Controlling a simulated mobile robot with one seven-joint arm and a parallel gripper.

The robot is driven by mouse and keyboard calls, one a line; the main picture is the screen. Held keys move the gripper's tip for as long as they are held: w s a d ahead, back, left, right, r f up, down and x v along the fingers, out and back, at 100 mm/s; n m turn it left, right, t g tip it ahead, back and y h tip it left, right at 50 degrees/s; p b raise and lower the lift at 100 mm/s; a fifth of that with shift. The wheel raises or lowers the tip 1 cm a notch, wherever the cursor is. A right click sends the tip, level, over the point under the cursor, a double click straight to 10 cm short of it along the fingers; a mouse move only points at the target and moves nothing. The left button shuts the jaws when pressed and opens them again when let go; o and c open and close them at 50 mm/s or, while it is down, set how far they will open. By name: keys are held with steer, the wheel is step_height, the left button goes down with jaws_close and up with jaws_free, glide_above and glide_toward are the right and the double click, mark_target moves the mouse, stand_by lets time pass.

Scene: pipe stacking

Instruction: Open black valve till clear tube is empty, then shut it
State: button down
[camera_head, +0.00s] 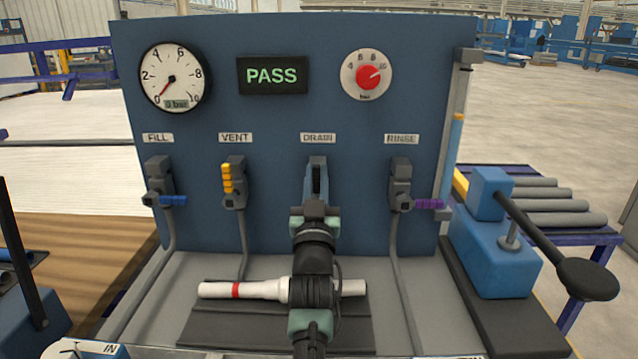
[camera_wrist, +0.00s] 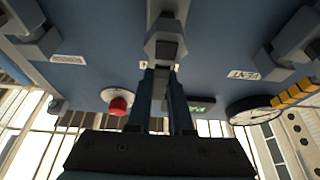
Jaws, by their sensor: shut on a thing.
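The black valve (camera_head: 317,168) sits under the DRAIN label on the blue panel; its body also shows in the wrist view (camera_wrist: 165,42). My gripper (camera_head: 318,188) reaches it from the front. In the wrist view my gripper's two fingers (camera_wrist: 161,95) are shut on the black valve's handle (camera_wrist: 160,88), and only part of it shows between them. The handle seems to stand in line with the valve body, though my gripper partly hides it. The clear tube (camera_head: 456,140) stands upright at the panel's right edge. It holds blue liquid, with an orange band at its top.
The blue FILL handle (camera_head: 173,200) and purple RINSE handle (camera_head: 430,204) lie sideways; the yellow VENT handle (camera_head: 227,178) stands upright. The gauge (camera_head: 175,78) reads about 0 bar; a display (camera_head: 272,76) says PASS. A white pipe (camera_head: 262,289) lies below my arm. A blue lever pump (camera_head: 495,240) stands at right.

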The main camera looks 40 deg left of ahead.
steer(key=shift+r, duration=0.1)
stand_by(0.3)
steer(key=c, duration=0.8)
jaws_free()
steer(key=shift+a, duration=0.1)
steer(key=shift+v, duration=6.55)
steer(key=shift+w, duration=0.1)
